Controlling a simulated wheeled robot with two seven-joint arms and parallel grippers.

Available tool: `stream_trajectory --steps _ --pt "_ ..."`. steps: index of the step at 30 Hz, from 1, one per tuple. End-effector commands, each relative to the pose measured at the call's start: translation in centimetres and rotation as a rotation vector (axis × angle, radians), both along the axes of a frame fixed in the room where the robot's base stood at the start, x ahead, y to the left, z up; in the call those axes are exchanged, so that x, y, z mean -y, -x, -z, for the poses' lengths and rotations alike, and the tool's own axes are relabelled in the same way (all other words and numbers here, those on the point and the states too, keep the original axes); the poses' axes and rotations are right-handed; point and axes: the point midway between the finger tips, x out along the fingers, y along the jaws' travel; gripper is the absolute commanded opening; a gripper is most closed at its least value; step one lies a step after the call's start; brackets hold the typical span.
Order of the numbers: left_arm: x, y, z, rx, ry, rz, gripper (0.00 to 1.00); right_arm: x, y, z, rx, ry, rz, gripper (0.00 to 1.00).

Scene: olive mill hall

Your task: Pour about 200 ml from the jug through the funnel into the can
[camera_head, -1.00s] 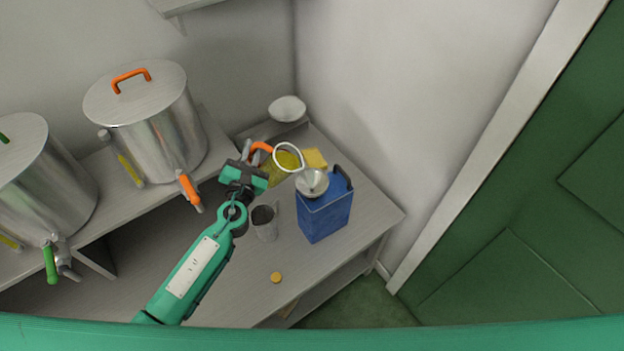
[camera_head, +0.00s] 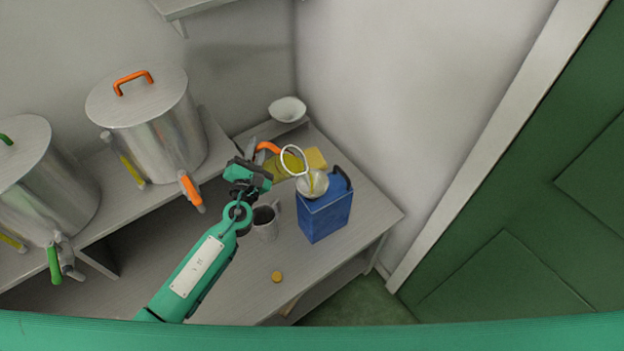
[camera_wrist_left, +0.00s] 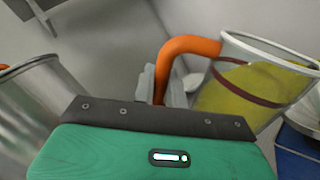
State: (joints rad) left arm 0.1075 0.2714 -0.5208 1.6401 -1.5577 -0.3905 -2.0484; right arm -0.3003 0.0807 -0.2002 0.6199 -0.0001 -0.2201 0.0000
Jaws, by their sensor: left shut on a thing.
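My left gripper (camera_head: 257,163) is shut on the orange handle (camera_head: 267,147) of a clear jug (camera_head: 291,159) with a white rim. The jug holds yellow oil and is tilted right, its rim over the funnel (camera_head: 314,191). A thin yellow streak shows between rim and funnel. The funnel sits in the top of the blue can (camera_head: 326,215), which stands upright with a dark handle. In the left wrist view the jug (camera_wrist_left: 262,80) shows a dark red band with oil around it; the can (camera_wrist_left: 295,160) is partly cut off. My right gripper is not in view.
A grey cup (camera_head: 265,222) stands beside my left wrist. A yellow cap (camera_head: 277,277) lies at the front of the bench (camera_head: 345,262). A white bowl (camera_head: 287,109) and yellow cloth (camera_head: 316,157) are behind. Steel tanks (camera_head: 150,125) stand left; a wall is close right.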

Motion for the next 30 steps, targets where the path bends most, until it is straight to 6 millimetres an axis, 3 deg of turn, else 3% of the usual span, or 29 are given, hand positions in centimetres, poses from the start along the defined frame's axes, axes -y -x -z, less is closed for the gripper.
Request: stream_trajectory --steps 30 --pt "0.47 0.11 -1.1 0.034 -0.11 -0.001 0.0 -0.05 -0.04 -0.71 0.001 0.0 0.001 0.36"
